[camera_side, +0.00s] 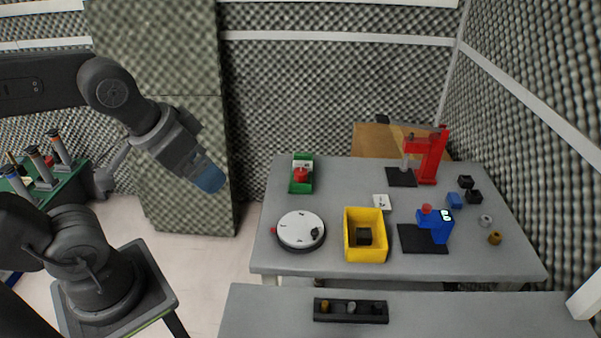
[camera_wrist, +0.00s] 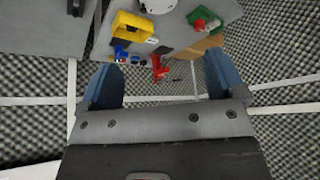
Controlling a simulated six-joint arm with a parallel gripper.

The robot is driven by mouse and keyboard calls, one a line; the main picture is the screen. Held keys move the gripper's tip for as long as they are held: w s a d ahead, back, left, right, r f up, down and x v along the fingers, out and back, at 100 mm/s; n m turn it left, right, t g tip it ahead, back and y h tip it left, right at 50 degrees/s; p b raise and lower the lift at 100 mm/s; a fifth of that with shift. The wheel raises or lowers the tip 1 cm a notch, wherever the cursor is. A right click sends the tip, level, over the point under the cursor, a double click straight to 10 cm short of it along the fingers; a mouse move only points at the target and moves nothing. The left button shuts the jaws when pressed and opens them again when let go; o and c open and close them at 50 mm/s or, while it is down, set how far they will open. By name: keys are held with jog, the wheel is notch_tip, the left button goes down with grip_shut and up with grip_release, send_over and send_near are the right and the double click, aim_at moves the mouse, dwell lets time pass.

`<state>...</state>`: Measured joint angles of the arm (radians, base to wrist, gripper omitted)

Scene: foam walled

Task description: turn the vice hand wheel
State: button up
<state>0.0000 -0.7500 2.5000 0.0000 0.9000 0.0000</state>
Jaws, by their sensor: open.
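A green fixture with a red block and a white part (camera_side: 302,174) sits at the back left of the grey table and looks like the vice. It also shows at the upper right of the wrist view (camera_wrist: 205,20). A hand wheel on it is too small to make out. A round white disc (camera_side: 298,226) on a dark base, with a small dark knob, lies in front of it. My gripper (camera_side: 210,180) hangs in the air left of the table, well apart from everything on it. In the wrist view its two blue fingers (camera_wrist: 165,78) are spread with nothing held between them.
A yellow bin (camera_side: 350,250) with a dark block inside, a blue device (camera_side: 438,226) and a red press (camera_side: 430,160) stand on the table. Small loose parts lie at its right. A black holder (camera_side: 350,318) lies on the front bench. Foam walls (camera_side: 330,90) enclose the area.

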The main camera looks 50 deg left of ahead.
jog(key=shift+c, duration=0.4)
jog(key=shift+w+r, duration=0.15)
jog(key=shift+c, duration=0.8)
jog(key=w+n, duration=0.1)
jog(key=w, duration=0.2)
jog(key=w+a+r+n+g, duration=0.1)
jog(key=w+n, duration=0.1)
jog(key=w, duration=0.1)
jog(key=w+a+r+n, duration=0.1)
jog(key=w+n, duration=0.1)
jog(key=w, duration=0.1)
jog(key=shift+r+g, duration=0.15)
jog(key=shift+g, duration=0.15)
jog(key=shift+c, duration=1)
jog(key=n+g, duration=0.4)
jog(key=n, duration=0.9)
send_over(301, 171)
notch_tip(301, 171, down, 13)
notch_tip(301, 171, down, 13)
jog(key=shift+r, duration=0.1)
